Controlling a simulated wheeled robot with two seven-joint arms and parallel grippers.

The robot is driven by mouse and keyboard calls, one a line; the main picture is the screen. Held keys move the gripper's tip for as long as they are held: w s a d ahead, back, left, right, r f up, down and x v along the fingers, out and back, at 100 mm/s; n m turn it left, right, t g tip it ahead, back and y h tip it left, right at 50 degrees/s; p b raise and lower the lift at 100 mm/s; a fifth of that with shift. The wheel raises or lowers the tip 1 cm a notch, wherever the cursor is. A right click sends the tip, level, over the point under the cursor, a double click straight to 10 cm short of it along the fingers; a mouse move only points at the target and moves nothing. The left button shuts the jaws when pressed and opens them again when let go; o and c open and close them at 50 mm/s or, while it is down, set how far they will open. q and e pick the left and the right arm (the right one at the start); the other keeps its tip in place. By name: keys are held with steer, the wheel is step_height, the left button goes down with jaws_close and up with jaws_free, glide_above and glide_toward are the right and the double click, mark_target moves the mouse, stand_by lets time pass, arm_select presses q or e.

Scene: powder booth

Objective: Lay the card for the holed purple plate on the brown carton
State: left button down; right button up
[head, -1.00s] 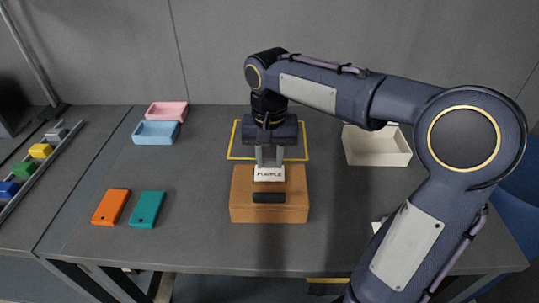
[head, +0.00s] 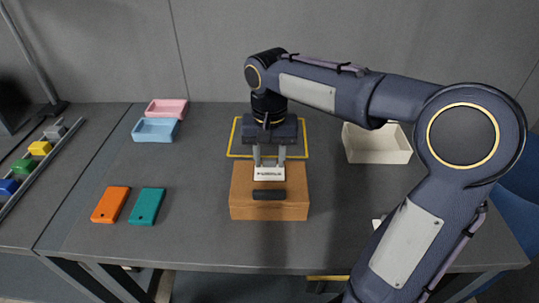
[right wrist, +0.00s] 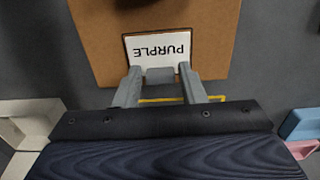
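The white card marked PURPLE (head: 269,174) lies on top of the brown carton (head: 240,204), towards its back edge. In the right wrist view the card (right wrist: 158,47) lies flat on the carton (right wrist: 100,30), its word upside down. My right gripper (head: 269,163) is above the card's back edge with its fingers spread. In the right wrist view the fingers (right wrist: 160,88) stand apart, with a small grey block between them at the card's edge. No holed purple plate is in view. My left gripper is not in view.
A yellow outline (head: 232,140) is behind the carton. A cream tray (head: 377,157) is at right. Orange (head: 110,205) and teal (head: 147,207) plates lie at left, with pink (head: 166,109) and blue (head: 155,130) trays behind. A white item (head: 377,223) is partly hidden by my right arm.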

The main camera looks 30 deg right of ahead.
steer(key=shift+o, duration=1.4)
steer(key=shift+r, duration=0.15)
step_height(320, 180, up, 6)
steer(key=shift+r+p, duration=0.15)
steer(key=shift+p, duration=0.35)
steer(key=shift+s+r, duration=0.1)
steer(key=shift+r, duration=0.55)
steer(key=s, duration=0.3)
steer(key=s+f+n+t+y+p, duration=0.1)
steer(key=s, duration=0.2)
steer(key=s+f+n+t+y, duration=0.1)
steer(key=s, duration=0.2)
steer(key=shift+s+a+f, duration=0.25)
steer(key=shift+s+a, duration=0.05)
steer(key=shift+a, duration=0.05)
steer(key=s+a+f+t, duration=0.1)
steer(key=s+f, duration=0.1)
steer(key=s+a+f+n+t+y+p, duration=0.1)
steer(key=s+f, duration=0.1)
steer(key=s, duration=0.1)
steer(key=s+a+f+n+t, duration=0.1)
steer(key=s+a+f, duration=0.1)
steer(key=s+f, duration=0.1)
steer(key=shift+s+t+y, duration=0.15)
steer(key=shift+t+y, duration=0.25)
